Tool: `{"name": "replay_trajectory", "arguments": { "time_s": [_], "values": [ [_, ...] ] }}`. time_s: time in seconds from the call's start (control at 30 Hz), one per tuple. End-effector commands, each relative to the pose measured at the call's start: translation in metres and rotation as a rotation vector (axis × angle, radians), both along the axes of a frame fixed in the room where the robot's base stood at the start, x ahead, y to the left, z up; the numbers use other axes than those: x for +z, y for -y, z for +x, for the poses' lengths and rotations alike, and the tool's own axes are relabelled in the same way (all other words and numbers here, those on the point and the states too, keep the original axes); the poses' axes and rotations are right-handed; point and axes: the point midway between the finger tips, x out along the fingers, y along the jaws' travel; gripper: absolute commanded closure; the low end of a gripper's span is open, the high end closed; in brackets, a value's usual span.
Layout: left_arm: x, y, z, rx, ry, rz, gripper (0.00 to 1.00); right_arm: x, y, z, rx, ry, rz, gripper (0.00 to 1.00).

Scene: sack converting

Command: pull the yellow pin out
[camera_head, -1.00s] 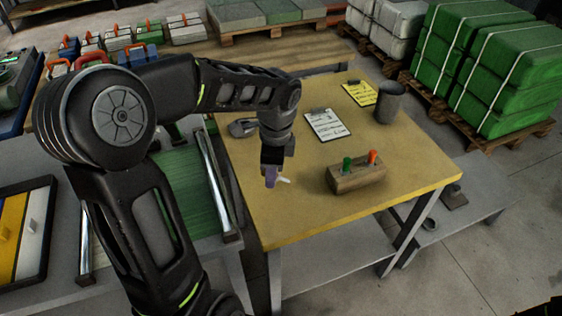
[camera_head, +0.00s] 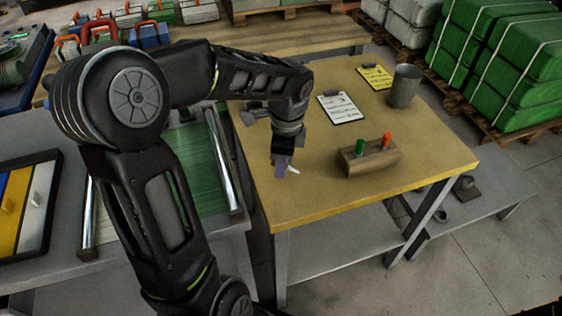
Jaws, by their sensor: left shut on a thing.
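My left gripper (camera_head: 283,162) points down over the left part of the yellow-topped table (camera_head: 325,205). It is shut on a small purple thing with a white part (camera_head: 293,169) sticking out to the right; the fingers hide much of it. A wooden block (camera_head: 372,164) stands to the right of the gripper, apart from it, with a green pin (camera_head: 360,147) and an orange-red pin (camera_head: 386,140) upright in it. My right gripper is out of view.
A clipboard (camera_head: 342,108), a yellow sheet (camera_head: 375,77) and a grey cup (camera_head: 405,87) are at the table's back. A grey table with metal bars (camera_head: 223,160) and green sheet is at left. Green bales (camera_head: 500,60) stand at right. The table's front is clear.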

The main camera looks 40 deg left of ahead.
Motion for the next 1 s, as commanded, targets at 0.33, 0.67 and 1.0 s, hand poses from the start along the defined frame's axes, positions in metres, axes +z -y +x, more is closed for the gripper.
{"name": "replay_trajectory", "arguments": {
  "time_s": [0.33, 0.67, 1.0],
  "values": [
    [-0.020, 0.000, 0.000, 0.000, 0.001, 0.001, 1.00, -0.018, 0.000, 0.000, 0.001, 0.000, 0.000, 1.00],
    [-0.020, 0.000, 0.000, 0.000, 0.000, 0.000, 0.79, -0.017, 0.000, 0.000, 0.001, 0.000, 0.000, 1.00],
    [-0.020, 0.000, 0.000, 0.000, 0.000, 0.000, 0.56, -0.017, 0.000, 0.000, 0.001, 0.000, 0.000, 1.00]
  ]
}}
